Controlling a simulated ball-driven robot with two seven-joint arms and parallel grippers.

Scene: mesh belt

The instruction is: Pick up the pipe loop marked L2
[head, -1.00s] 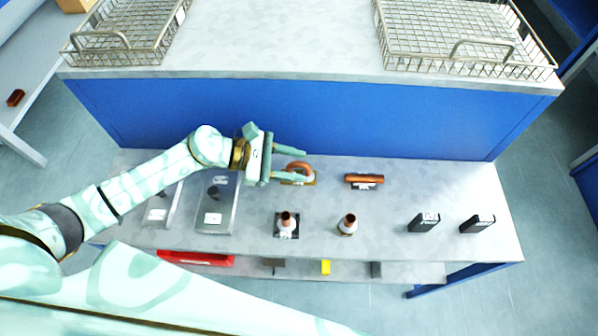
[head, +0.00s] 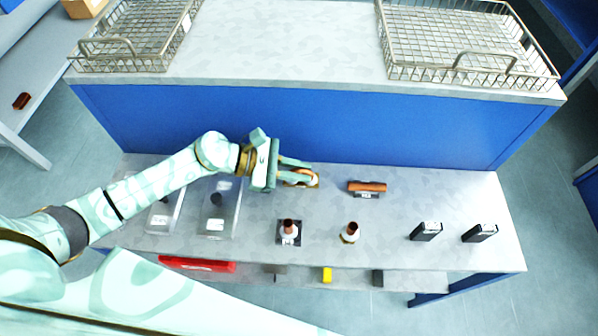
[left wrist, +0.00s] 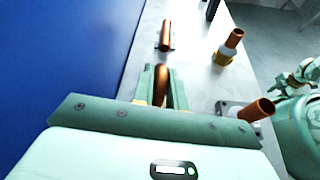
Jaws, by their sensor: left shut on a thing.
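A copper pipe loop (head: 314,179) is at the back of the lower bench top, left of the middle. My left gripper (head: 302,174) reaches it from the left and is shut on it. In the left wrist view the copper loop (left wrist: 161,83) shows between the two green fingers (left wrist: 160,88). The fingers hide part of it in the head view. I cannot read a mark L2 on it, and I cannot tell whether it is clear of the bench. My right gripper is not in view.
A copper pipe piece (head: 367,187) lies on a dark holder to the right. Two upright copper fittings (head: 289,229) (head: 350,232) stand nearer the front. Two black blocks (head: 426,231) (head: 479,233) are at the right. Clear trays (head: 221,218) are at the left, and a blue panel (head: 330,125) rises behind.

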